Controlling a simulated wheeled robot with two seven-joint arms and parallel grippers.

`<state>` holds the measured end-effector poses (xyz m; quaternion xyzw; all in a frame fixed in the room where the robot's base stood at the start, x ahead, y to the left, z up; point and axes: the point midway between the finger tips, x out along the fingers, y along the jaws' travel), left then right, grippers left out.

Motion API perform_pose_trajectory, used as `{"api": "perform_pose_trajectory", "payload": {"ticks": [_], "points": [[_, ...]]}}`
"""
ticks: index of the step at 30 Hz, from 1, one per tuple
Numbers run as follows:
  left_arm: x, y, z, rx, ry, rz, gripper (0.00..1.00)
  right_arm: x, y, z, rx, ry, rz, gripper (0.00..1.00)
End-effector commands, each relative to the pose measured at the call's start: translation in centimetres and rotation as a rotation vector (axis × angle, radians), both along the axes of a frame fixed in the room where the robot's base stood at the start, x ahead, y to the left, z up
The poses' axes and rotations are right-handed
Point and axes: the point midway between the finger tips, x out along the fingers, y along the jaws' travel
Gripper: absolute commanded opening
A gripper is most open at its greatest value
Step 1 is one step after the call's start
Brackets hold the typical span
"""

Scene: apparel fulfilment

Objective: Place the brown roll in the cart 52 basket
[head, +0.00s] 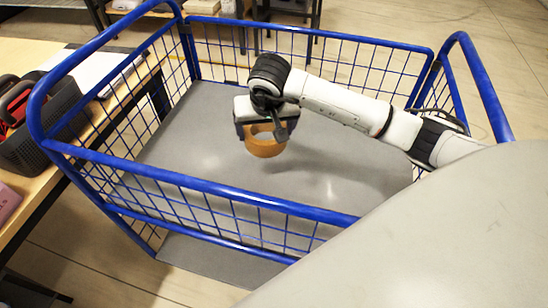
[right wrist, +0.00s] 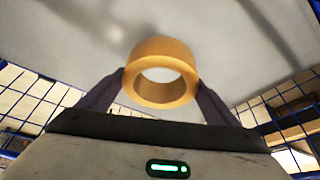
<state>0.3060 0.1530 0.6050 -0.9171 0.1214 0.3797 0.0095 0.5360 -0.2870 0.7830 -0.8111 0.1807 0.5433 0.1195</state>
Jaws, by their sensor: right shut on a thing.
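The brown roll (head: 265,147) is a ring of brown tape inside the blue-framed cart basket (head: 270,208), over its grey floor. My right gripper (head: 262,132) reaches in from the right and is shut on the roll. In the right wrist view the two dark fingers press the roll (right wrist: 160,73) from either side, and its hole faces the camera. I cannot tell whether the roll touches the floor. No cart number is readable. My left gripper is not in view.
A wooden table (head: 40,185) stands left of the cart with a dark bin (head: 45,125) and a pink item (head: 7,203) on it. Blue mesh walls surround the basket. Its grey floor (head: 190,150) is otherwise empty. Shelving stands behind.

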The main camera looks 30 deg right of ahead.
Motion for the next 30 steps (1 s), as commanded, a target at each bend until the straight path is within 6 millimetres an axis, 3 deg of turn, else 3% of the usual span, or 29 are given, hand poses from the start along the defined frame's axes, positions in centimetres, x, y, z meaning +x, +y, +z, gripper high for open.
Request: {"api": "perform_pose_trajectory", "payload": {"ticks": [1,12,19,25,30], "points": [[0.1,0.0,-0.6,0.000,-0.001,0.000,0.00,0.1,-0.4,-1.4,0.002,0.000,-0.015,0.57],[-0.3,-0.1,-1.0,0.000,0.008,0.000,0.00,0.1,-1.1,-7.7,0.004,0.000,-0.037,0.57],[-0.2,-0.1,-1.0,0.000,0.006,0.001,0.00,0.1,-1.1,-9.5,0.004,-0.003,-0.035,0.57],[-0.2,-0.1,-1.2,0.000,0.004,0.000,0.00,0.1,-1.1,-12.3,0.004,-0.001,-0.035,0.57],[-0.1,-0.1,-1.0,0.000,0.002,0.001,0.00,0.2,-1.1,-12.4,0.002,-0.006,-0.034,0.57]]}}
